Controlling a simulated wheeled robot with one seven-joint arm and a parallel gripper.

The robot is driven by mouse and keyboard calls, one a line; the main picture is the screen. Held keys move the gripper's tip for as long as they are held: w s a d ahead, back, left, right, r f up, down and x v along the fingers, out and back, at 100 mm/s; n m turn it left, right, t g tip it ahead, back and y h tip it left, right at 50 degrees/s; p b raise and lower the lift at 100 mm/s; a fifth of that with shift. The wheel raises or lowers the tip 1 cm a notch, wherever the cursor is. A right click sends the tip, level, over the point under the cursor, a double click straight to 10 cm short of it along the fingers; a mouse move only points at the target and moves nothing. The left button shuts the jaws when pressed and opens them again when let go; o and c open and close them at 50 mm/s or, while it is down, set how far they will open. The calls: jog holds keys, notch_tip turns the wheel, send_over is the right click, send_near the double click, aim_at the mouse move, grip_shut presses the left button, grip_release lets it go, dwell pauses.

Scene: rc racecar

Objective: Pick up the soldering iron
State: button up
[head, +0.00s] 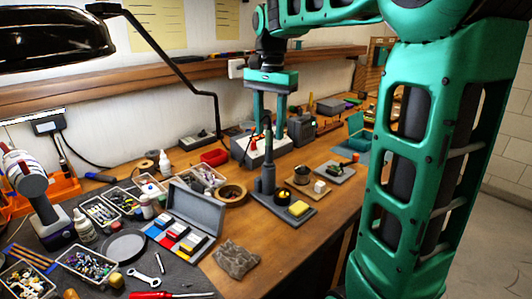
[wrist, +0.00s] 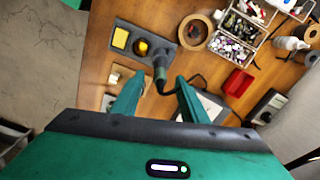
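In the wrist view the iron (wrist: 160,72) shows beyond and between my fingertips, with a black cable curving off to the right. My gripper (head: 266,121) points down with its fingers apart and nothing visibly held. In the head view its fingertips appear around the top of the handle. The wrist view also shows the open gripper (wrist: 159,78); I cannot tell whether a finger touches the iron.
A tape roll (head: 231,193) and an open grey case (head: 193,210) are left of the stand. A white-topped box (head: 262,150) is behind it, and a small tray (head: 303,186) sits to its right. The bench front below the stand is clear.

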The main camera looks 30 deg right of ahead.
send_over(268, 163)
jog(key=shift+w+d+f, duration=0.15)
jog(key=shift+f, duration=0.75)
jog(key=shift+w+d+f, duration=0.15)
jog(key=shift+f, duration=0.8)
jog(key=shift+w+d+f, duration=0.15)
jog(key=shift+f, duration=0.75)
grip_shut()
